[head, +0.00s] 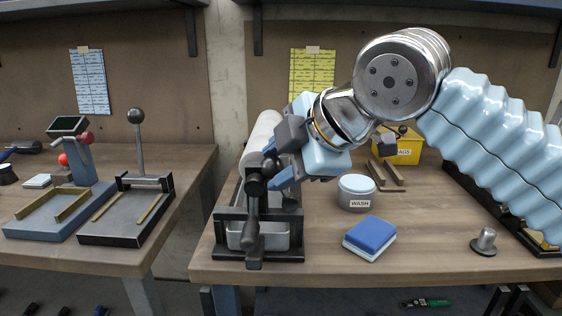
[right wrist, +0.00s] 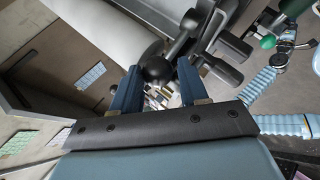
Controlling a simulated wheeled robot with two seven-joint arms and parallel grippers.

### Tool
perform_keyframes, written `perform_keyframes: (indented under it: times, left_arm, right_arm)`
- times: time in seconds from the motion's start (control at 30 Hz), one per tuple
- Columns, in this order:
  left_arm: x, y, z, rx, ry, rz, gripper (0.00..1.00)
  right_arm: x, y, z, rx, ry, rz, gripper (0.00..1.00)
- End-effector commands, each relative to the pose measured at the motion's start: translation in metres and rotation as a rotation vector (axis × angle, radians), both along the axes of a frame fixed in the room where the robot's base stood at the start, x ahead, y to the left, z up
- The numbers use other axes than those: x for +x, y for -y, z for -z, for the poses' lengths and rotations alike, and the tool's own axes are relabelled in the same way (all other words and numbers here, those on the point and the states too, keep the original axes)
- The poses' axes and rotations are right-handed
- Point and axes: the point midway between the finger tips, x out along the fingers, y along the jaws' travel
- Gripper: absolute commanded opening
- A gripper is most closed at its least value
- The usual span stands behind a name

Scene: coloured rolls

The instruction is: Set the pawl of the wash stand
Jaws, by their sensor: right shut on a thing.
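The wash stand is a black frame (head: 288,222) with a grey metal tray (head: 275,238) in it, at the left of the right bench. A white roll (head: 262,132) lies across its top. A dark crank handle (head: 254,228) hangs down at its front. My right gripper (head: 278,172) reaches in from the right, at the stand's upper right. The pawl's seat is hidden in both views. My left gripper is not in view.
A WASH jar (head: 357,194) and a blue-and-white sponge (head: 370,236) stand right of the stand. A yellow box (head: 402,148) is behind, and a small metal weight (head: 485,242) is at the right. The left bench holds other stands (head: 125,225). The front middle is clear.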

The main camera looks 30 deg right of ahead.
Motion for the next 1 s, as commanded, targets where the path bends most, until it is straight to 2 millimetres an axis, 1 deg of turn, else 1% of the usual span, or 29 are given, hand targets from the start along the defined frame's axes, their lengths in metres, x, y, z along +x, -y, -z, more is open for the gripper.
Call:
perform_keyframes:
  times: [0.17,0.37,0.47,0.57,0.83,1.0]
  left_arm:
    - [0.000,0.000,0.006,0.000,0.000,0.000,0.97]
    - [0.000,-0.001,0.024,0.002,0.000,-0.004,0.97]
    - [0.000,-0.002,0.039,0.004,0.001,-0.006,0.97]
    - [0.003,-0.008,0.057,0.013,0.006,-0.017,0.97]
    - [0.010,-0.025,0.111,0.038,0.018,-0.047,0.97]
    - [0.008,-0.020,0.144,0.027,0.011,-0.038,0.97]
  right_arm:
    - [0.000,0.002,0.001,0.013,0.017,0.001,0.00]
    - [-0.004,0.008,0.003,0.083,0.061,0.001,0.00]
    - [-0.007,0.013,0.005,0.142,0.098,0.002,0.00]
    - [-0.010,0.018,0.008,0.213,0.141,0.002,0.00]
    - [-0.019,0.034,0.014,0.429,0.273,0.001,0.00]
    - [-0.025,0.042,0.018,0.558,0.350,0.001,0.00]
